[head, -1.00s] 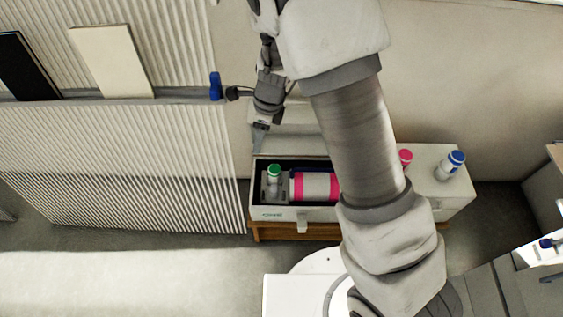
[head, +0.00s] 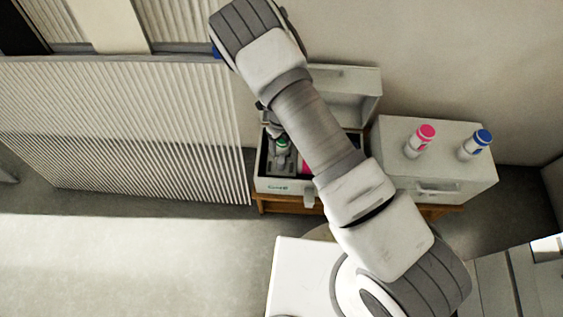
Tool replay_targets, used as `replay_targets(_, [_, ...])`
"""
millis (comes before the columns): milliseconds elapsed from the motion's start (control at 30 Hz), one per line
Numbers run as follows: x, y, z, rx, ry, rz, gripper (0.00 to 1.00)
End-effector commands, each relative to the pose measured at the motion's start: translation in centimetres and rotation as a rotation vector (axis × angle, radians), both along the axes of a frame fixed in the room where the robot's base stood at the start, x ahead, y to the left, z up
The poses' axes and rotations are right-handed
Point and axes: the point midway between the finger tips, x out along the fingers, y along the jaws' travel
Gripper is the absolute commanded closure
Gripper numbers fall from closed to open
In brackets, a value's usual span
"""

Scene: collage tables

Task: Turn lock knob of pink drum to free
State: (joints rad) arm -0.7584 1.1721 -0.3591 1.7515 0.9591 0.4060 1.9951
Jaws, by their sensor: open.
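The pink drum (head: 306,163) lies inside the open white case (head: 285,185). Only a narrow pink strip shows, and my arm covers the rest. I cannot make out its lock knob. A green-capped bottle (head: 283,147) stands in a grey holder at the left inside the case. My gripper (head: 277,132) is open and points down over the left part of the case, close to the green cap. It is small and partly behind my arm, so I cannot tell whether it touches anything.
The raised lid (head: 350,82) stands behind the case. To the right, a closed white box (head: 460,180) carries a pink-capped bottle (head: 420,140) and a blue-capped bottle (head: 475,145). A corrugated panel (head: 120,130) stands close on the left. The floor at lower left is clear.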

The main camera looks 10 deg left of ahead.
Motion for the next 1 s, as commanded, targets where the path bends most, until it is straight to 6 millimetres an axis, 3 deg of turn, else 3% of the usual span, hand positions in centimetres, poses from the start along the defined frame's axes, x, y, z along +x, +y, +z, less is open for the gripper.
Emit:
replay_targets(33, [0.0,-0.1,-1.6,-0.001,0.002,-0.001,0.36])
replay_targets(200, [0.0,-0.1,-5.3,0.000,0.001,0.000,0.36])
replay_targets(500, [0.0,0.0,-10.1,0.000,0.000,0.001,0.36])
replay_targets(967, [0.0,0.0,-11.2,0.001,0.000,0.001,0.36])
replay_targets(1000, [0.0,0.0,-11.2,0.001,0.000,0.001,0.43])
